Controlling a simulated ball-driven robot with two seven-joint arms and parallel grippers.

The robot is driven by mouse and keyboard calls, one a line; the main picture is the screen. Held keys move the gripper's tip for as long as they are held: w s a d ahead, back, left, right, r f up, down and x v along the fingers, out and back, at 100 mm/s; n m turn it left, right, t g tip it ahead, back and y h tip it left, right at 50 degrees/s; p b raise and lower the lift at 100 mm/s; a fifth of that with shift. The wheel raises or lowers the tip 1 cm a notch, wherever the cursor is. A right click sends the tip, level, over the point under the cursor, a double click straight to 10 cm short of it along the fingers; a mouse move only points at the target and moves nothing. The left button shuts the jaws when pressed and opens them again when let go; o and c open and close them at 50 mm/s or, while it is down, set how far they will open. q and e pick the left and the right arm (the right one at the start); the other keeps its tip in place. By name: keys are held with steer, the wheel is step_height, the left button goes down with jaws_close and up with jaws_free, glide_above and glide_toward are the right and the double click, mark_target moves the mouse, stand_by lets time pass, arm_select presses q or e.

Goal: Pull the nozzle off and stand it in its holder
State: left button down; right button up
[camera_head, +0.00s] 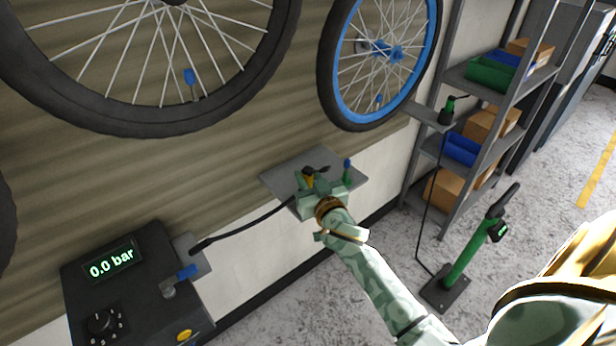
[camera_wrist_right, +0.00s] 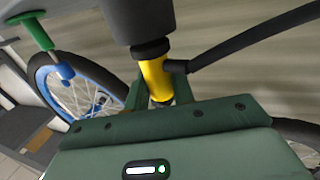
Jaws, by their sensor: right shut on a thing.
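My right gripper (camera_head: 312,180) is shut on a yellow nozzle (camera_head: 308,175) above a grey wall shelf (camera_head: 282,178). In the right wrist view the nozzle (camera_wrist_right: 154,80) sits between the two fingers, with a black hose (camera_wrist_right: 240,42) leaving it to the right. A thick dark cylinder (camera_wrist_right: 138,20) joins it end to end through a black collar; whether this is the holder or a part of the nozzle, I cannot tell. The hose (camera_head: 248,229) runs toward the gauge box. A green post with a blue top (camera_head: 347,171) stands beside the gripper. My left gripper is out of view.
The gauge box (camera_head: 125,285) reads 0.0 bar, with a blue lever (camera_head: 187,272) beside it. A green floor pump (camera_head: 465,255) and a rack with bins (camera_head: 490,75) stand to the right.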

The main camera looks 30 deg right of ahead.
steer(key=shift+f+b, duration=0.55)
steer(key=shift+f, duration=0.2)
steer(key=o, duration=1)
steer(key=shift+o, duration=0.7)
steer(key=shift+s+a+r+p, duration=0.15)
steer(key=shift+s+p, duration=0.1)
steer(key=shift+s, duration=0.6)
steer(key=shift+s+a+f+p, duration=0.1)
steer(key=shift+s+a+p, duration=0.15)
steer(key=shift+s, duration=0.6)
steer(key=shift+s+a+r+p, duration=0.1)
steer(key=shift+s+p, duration=0.2)
steer(key=shift+s, duration=0.55)
steer(key=shift+s+a+p, duration=0.25)
steer(key=shift+s+p, duration=0.05)
steer(key=shift+s, duration=0.9)
steer(key=shift+s+a+p, duration=0.25)
steer(key=shift+s, duration=0.95)
